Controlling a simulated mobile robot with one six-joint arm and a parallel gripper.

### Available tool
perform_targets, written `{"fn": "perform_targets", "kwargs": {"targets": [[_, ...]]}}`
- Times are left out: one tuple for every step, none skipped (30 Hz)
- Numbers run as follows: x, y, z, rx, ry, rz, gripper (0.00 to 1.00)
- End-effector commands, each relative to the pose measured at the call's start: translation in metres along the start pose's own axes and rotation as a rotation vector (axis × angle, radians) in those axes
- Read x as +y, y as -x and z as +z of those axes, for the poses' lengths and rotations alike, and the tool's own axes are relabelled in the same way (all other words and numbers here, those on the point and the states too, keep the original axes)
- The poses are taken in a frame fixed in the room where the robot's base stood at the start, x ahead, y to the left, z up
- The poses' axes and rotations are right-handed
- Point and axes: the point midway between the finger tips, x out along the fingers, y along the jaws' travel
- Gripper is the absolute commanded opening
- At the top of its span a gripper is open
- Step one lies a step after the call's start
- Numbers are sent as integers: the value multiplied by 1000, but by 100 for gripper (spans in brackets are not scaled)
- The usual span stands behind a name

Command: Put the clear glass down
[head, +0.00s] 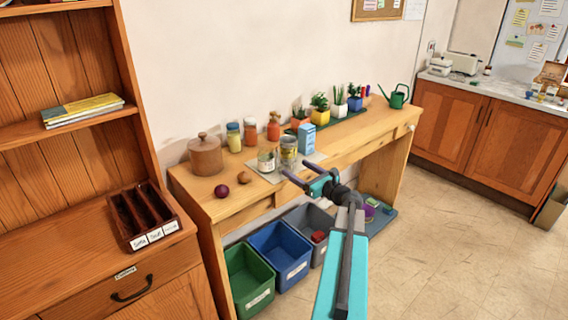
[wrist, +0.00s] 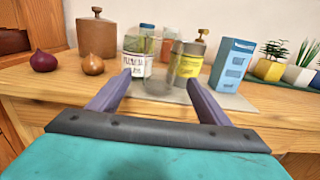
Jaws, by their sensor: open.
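The clear glass (wrist: 159,84) stands upright in the wrist view, on a pale grey mat (wrist: 226,99) on the wooden table. It is see-through and hard to make out against the jars behind it. My gripper (wrist: 159,77) is open, with its two purple fingers pointing at the glass, one to each side of it. I cannot tell whether a finger touches it. In the head view my gripper (head: 297,168) is at the table's front edge, just in front of the glass (head: 288,154).
Close behind the glass are a white-labelled jar (wrist: 137,58) and a yellow-labelled jar (wrist: 187,61). A blue carton (wrist: 232,64) stands to the right. A red onion (wrist: 43,61) and a brown onion (wrist: 93,65) lie to the left. Bins (head: 280,252) stand below the table.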

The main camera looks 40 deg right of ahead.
Motion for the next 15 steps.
{"fn": "perform_targets", "kwargs": {"targets": [[0, -4, 0, 0, 0, 1, 71], [0, -6, 0, 0, 0, 0, 71], [0, -6, 0, 0, 0, 0, 71], [0, -7, 0, 0, 0, 0, 71], [0, -7, 0, 0, 0, 0, 71], [0, -7, 0, 0, 0, 0, 71], [0, -7, 0, 0, 0, 0, 71], [0, -7, 0, 0, 0, 0, 71], [0, -7, 0, 0, 0, 0, 71], [0, -7, 0, 0, 0, 0, 71], [0, -7, 0, 0, 0, 0, 71], [0, -7, 0, 0, 0, 0, 71], [0, -7, 0, 0, 0, 0, 71], [0, -7, 0, 0, 0, 0, 71], [0, -8, 0, 0, 0, 0, 71]]}}
